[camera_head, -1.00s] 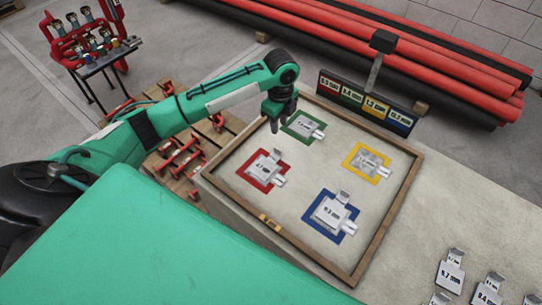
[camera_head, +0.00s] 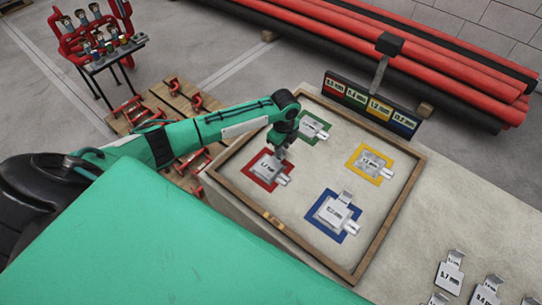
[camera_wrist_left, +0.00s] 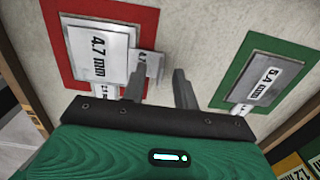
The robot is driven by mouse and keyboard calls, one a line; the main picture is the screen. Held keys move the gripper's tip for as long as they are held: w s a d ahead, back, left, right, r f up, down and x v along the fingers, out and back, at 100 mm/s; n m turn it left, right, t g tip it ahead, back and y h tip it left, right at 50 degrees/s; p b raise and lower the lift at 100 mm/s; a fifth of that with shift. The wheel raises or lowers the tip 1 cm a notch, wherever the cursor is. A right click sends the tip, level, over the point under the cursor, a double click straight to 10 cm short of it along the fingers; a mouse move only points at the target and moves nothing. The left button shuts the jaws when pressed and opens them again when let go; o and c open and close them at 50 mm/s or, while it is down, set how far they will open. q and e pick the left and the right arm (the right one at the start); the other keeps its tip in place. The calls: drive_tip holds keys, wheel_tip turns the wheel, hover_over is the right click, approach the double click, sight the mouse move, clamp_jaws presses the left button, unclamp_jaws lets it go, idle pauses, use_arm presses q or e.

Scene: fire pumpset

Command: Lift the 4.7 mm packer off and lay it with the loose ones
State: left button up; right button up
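The 4.7 mm packer (camera_head: 267,167), a pale metal plate with an upright tab, lies on the red square at the tray's left. It also shows in the left wrist view (camera_wrist_left: 99,56), its tab near the left-hand finger. My left gripper (camera_head: 281,152) is low over its tab end. In the left wrist view my gripper (camera_wrist_left: 160,88) has its fingers apart; whether the tab is between them or touching is unclear. The loose packers (camera_head: 449,272) stand on the bench at bottom right, several cut by the frame edge. My right gripper is not in view.
The wooden-rimmed tray (camera_head: 378,238) also holds packers on green (camera_head: 314,128), yellow (camera_head: 371,162) and blue (camera_head: 332,213) squares. A label board (camera_head: 370,103) stands behind it. Bare bench top (camera_head: 440,200) lies between the tray and the loose packers.

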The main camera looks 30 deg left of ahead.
use_arm(q)
clamp_jaws()
drive_tip(key=shift+r, duration=0.15)
